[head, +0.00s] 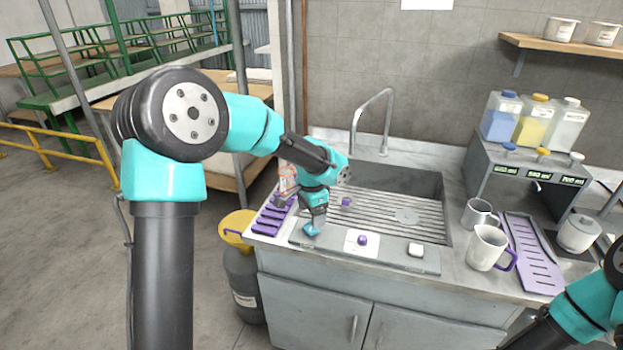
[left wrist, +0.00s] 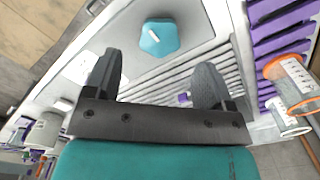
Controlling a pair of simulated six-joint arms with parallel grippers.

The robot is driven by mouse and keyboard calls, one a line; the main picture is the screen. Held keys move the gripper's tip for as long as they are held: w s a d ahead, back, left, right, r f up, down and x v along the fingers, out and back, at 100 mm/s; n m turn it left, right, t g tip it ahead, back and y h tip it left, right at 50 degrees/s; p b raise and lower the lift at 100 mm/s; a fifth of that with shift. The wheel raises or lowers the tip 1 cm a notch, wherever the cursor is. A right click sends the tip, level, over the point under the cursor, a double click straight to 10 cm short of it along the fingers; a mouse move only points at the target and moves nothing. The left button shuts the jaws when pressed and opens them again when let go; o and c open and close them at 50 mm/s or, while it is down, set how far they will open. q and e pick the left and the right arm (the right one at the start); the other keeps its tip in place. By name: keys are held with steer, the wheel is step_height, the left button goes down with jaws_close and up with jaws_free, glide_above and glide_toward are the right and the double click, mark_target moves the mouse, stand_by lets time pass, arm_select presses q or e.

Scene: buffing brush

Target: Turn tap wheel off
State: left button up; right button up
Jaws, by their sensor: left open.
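A teal, rounded five-sided wheel (head: 311,230) sits on the front ledge of the sink; I take it for the tap wheel. In the left wrist view the teal wheel (left wrist: 162,40) shows with a small white bar on it. My left gripper (head: 313,216) is just above and behind the wheel in the head view. In the left wrist view my left gripper (left wrist: 160,68) is open, with nothing between its fingers, and the wheel lies beyond the gap. The curved metal tap (head: 374,112) stands behind the sink basin. My right gripper is out of view.
A purple knob on a white plate (head: 353,246) and a white block (head: 415,250) share the ledge. A purple rack (head: 268,221) stands left of the sink. Mugs (head: 486,248) and a purple-edged tray (head: 533,255) stand right. Bottles (head: 533,120) stand on a dispenser.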

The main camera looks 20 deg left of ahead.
arm_select(q)
step_height(320, 180, up, 13)
steer(key=shift+f, duration=0.2)
stand_by(0.5)
